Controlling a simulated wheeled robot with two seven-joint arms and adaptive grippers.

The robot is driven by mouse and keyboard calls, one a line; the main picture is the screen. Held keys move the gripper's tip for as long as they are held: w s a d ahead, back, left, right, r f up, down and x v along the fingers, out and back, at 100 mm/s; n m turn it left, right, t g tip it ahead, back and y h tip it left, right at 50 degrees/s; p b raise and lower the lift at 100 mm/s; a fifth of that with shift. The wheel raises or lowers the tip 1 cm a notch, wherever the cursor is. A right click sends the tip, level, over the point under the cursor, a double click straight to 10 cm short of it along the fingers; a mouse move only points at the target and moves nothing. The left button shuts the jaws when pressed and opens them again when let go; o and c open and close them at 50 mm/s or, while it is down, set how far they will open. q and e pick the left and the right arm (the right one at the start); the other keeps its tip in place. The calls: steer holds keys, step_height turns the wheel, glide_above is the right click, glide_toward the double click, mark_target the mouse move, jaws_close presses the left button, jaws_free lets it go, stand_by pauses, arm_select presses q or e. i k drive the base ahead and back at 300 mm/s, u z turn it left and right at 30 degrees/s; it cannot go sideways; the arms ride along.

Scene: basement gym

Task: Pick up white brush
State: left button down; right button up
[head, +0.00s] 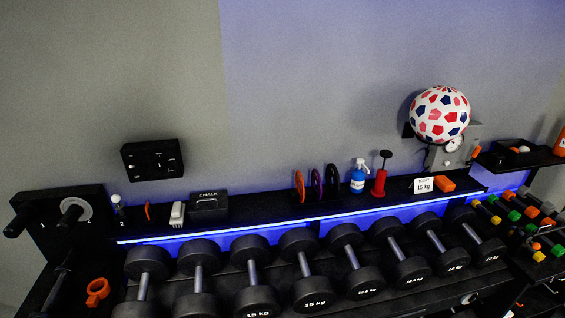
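A small white object that looks like the white brush (178,211) stands on the black shelf (257,216) above the dumbbells. It is just left of a black box marked CHALK (208,203), and I cannot tell whether they touch. Its front and top are visible, and nothing covers it. Neither of my grippers shows in the head view.
A row of black dumbbells (305,275) lies below the shelf. To the right on the shelf are several upright discs (316,187), a blue bottle (358,178), a red pump (379,179) and an orange block (444,184). An orange clamp (97,291) is at lower left.

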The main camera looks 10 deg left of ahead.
mark_target(178, 213)
steer(key=u, duration=3.15)
steer(key=i, duration=1.25)
steer(key=z, duration=1.5)
